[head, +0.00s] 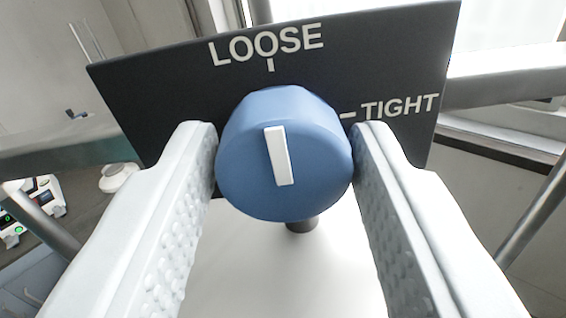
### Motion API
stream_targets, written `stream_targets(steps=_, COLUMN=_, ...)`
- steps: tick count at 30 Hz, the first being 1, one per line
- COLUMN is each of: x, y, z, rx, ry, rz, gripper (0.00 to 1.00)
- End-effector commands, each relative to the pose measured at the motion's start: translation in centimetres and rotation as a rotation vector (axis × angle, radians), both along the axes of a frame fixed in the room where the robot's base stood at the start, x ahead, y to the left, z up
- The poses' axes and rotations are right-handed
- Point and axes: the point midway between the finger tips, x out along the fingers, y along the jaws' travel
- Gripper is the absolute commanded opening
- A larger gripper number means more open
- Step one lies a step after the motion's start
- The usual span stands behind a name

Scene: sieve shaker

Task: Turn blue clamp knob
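The blue clamp knob (240,160) is in the middle of the head view, in front of a black plate (160,95). The plate reads LOOSE at the top, with a tick under it, and TIGHT at the right, with a tick beside it. The white pointer bar (279,155) on the knob is near upright, its top leaning slightly left, toward the LOOSE tick. My gripper (284,140) has one grey finger on each side of the knob. Both fingertips appear to touch the knob's sides. The knob's back is hidden.
A pale smooth surface (285,270) lies below the knob between my fingers, with a short dark stub (301,225) under the knob. A grey bar (510,75) runs behind the plate at the right. Small devices with lit displays (32,205) stand at the far left.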

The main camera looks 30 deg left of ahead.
Motion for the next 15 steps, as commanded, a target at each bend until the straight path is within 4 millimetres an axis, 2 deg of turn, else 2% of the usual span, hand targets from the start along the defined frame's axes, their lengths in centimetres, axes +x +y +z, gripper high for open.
stream_targets(steps=1, x=-0.01, y=0.00, z=0.00, rx=0.000, ry=0.000, rz=0.000, gripper=0.30)
stream_targets(steps=3, x=0.00, y=-0.01, z=0.00, rx=0.000, ry=0.000, rz=0.000, gripper=0.16)
stream_targets(steps=4, x=0.00, y=-0.01, z=0.00, rx=0.000, ry=0.000, rz=0.000, gripper=0.13)
stream_targets(steps=15, x=-0.01, y=-0.03, z=0.01, rx=0.051, ry=0.028, rz=-0.001, gripper=0.13)
